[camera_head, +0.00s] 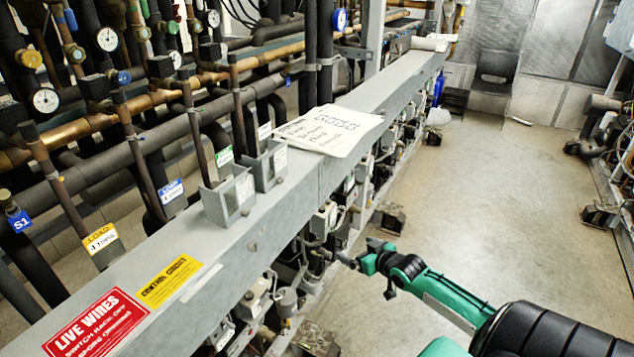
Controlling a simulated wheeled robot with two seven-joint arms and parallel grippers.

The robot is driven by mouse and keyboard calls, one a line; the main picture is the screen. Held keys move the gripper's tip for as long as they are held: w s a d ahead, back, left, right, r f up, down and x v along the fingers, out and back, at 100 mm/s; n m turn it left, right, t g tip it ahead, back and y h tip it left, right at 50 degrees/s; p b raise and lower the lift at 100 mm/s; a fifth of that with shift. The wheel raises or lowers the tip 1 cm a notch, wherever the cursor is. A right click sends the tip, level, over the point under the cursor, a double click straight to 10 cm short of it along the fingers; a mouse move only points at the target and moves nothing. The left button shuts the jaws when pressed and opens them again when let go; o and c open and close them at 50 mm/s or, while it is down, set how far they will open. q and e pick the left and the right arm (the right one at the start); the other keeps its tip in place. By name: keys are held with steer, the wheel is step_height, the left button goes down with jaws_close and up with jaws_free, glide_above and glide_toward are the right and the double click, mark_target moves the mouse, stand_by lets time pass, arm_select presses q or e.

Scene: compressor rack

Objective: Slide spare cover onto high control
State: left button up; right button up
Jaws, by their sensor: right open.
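My right gripper (362,265) is open and seems empty. It is at the end of the green and black arm coming in from the lower right, in front of the row of controls below the grey beam. Several small controls with pale housings, one of them a light box (325,220), sit along the beam's underside, left of the gripper. I cannot tell which is the high control. I cannot pick out the spare cover with certainty. Two open grey metal boxes (230,198) stand on the beam. My left gripper is not in view.
The long grey beam (190,245) runs from lower left to the back, with papers (330,130) lying on it. Pipes and gauges (46,100) crowd the left. The concrete floor (490,190) right of the rack is mostly clear. More pipework (605,150) stands at the right edge.

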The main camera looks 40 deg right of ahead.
steer(key=w+a+r+n+t+y, duration=0.1)
steer(key=a+r, duration=0.1)
steer(key=r, duration=0.5)
steer(key=w+a+r+n+t+y, duration=0.1)
steer(key=w+a+r, duration=0.1)
steer(key=r, duration=0.5)
steer(key=n+t+y, duration=0.1)
steer(key=n+y, duration=0.2)
steer(key=y, duration=0.3)
glide_toward(276, 166)
steer(key=p+x, duration=0.2)
steer(key=x, duration=0.7)
steer(key=shift+w+r, duration=0.1)
steer(key=shift+w, duration=0.05)
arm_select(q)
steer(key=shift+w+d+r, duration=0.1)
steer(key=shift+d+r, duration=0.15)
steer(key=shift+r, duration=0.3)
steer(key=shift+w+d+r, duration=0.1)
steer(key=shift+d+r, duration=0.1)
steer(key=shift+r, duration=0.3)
arm_select(e)
steer(key=shift+w+a, duration=0.3)
steer(key=shift+w, duration=0.3)
